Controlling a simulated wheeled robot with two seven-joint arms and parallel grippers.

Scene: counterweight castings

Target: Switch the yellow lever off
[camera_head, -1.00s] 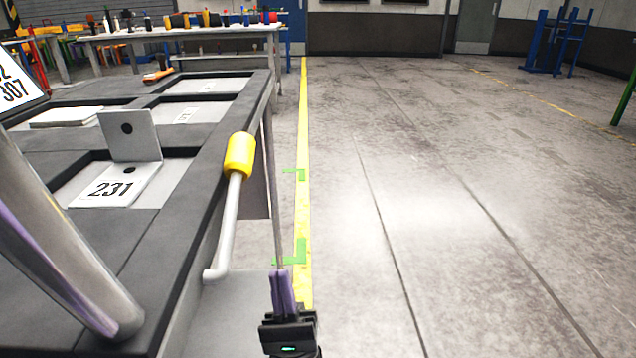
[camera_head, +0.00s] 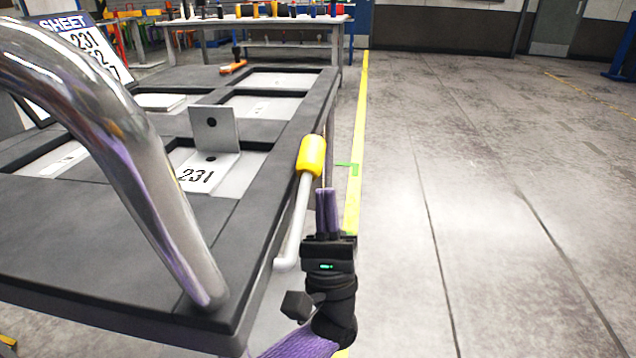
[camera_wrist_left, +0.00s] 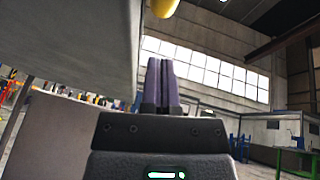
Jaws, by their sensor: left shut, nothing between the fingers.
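The yellow lever (camera_head: 312,156) has a yellow grip on a pale rod and stands raised at the right edge of the dark table. Its rod (camera_head: 293,222) slants down to a bend at the table's side. My left gripper (camera_head: 327,192) is shut and empty, fingers pointing up, just right of the rod and below the grip. Whether it touches the lever I cannot tell. In the left wrist view the shut fingers (camera_wrist_left: 161,62) point up, and the grip (camera_wrist_left: 164,7) shows at the top edge. My right gripper is not in view.
The dark table (camera_head: 232,262) has recessed trays, an angle bracket (camera_head: 214,128) on a plate marked 231, and a number sheet (camera_head: 85,45). A thick metal tube (camera_head: 130,150) rises at the left. Open floor lies to the right.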

